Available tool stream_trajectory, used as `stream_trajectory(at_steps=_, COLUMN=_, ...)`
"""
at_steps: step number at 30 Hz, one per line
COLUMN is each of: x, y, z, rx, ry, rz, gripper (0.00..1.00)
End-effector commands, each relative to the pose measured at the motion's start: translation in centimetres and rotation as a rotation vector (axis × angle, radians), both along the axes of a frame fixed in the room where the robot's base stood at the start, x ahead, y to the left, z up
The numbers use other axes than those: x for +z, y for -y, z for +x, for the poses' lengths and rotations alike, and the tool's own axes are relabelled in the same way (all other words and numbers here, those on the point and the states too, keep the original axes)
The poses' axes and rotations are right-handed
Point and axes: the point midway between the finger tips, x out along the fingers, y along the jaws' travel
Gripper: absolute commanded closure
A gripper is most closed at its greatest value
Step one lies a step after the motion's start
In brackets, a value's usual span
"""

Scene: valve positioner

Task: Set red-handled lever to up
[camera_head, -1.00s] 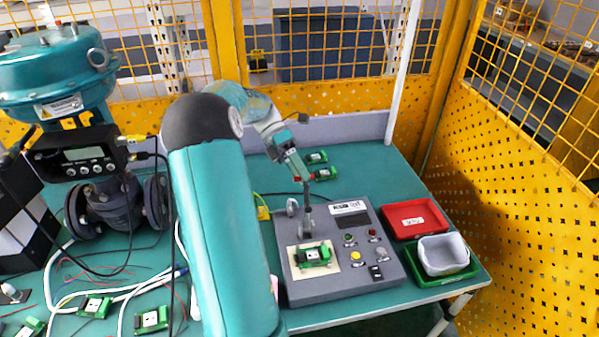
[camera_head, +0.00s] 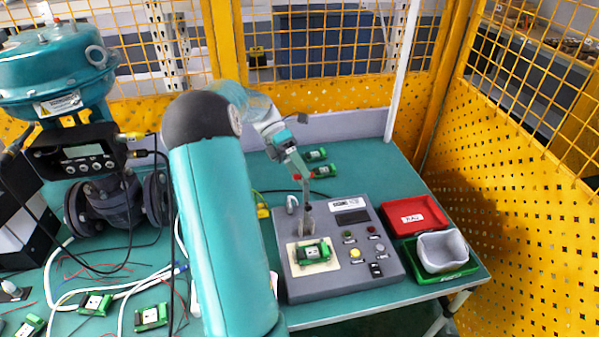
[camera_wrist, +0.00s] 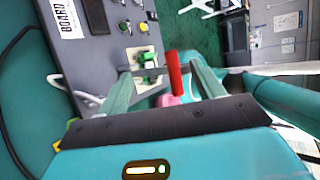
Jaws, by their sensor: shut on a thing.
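The lever's red handle (camera_wrist: 175,72) shows in the wrist view between the two fingers of my gripper (camera_wrist: 160,70), closer to the right finger. My gripper is shut on it. In the head view my gripper (camera_head: 304,178) is over the rear part of the grey control box (camera_head: 340,287), with small bits of red at its tip. The lever's grey metal part (camera_head: 306,222) stands up from the box below the gripper. The fingers partly hide the handle there, so its exact angle is hard to tell.
A green circuit module (camera_head: 313,252) sits on a beige plate beside the lever foot. Buttons, including a yellow one (camera_head: 355,253), lie to its right. A red tray (camera_head: 412,217) and a grey bin (camera_head: 441,251) in a green tray stand further right. A teal valve (camera_head: 55,75) stands left.

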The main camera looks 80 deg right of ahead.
Motion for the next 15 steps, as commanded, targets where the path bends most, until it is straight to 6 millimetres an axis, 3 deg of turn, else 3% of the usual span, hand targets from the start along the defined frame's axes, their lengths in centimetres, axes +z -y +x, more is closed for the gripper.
stream_trajectory(at_steps=2, x=-0.4, y=0.2, z=0.6, rx=0.003, ry=0.007, rz=0.002, gripper=0.56)
stream_trajectory(at_steps=4, x=0.1, y=0.7, z=1.1, rx=0.004, ry=0.008, rz=0.001, gripper=0.65)
stream_trajectory(at_steps=15, x=3.3, y=3.7, z=4.5, rx=0.002, ry=0.002, rz=0.002, gripper=0.65)
